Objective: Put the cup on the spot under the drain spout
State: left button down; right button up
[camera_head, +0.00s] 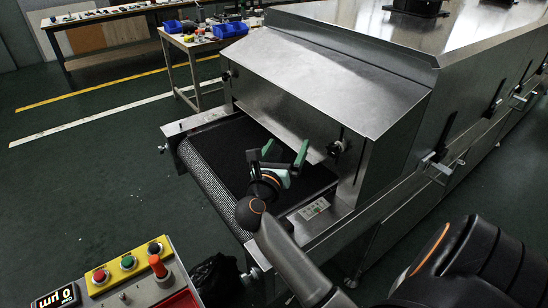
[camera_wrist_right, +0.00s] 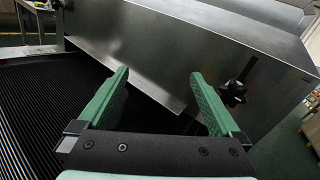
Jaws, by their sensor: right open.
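My right gripper (camera_head: 285,153) is over the black mesh belt at the mouth of the steel tunnel dryer. Its green fingers are apart with nothing between them; they also show in the right wrist view (camera_wrist_right: 160,98), pointing at the dryer's hood. I cannot make out a cup, a drain spout or a marked spot in either view. My left gripper is not in view.
The belt (camera_head: 217,152) runs into the dryer under the sloped hood (camera_head: 320,75). A control panel (camera_head: 127,262) with buttons stands at the lower left. Benches with blue bins (camera_head: 230,29) stand at the back. The green floor at left is clear.

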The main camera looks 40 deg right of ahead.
jog(key=w+a+f+y, duration=0.3)
jog(key=a+f+y, duration=0.15)
jog(key=f, duration=0.25)
send_near(273, 152)
jog(key=shift+w+d+f+t+b, duration=0.1)
jog(key=shift+d+f+t+b, duration=0.1)
jog(key=shift+d, duration=0.35)
jog(key=shift+w+d+f+t+b, duration=0.1)
jog(key=shift+d+f+t, duration=0.1)
jog(key=shift+d, duration=0.35)
jog(key=shift+x, duration=2.55)
jog(key=shift+w+a+f, duration=0.15)
jog(key=shift+w+a, duration=0.05)
jog(key=c, duration=1.4)
jog(key=shift+o, duration=0.2)
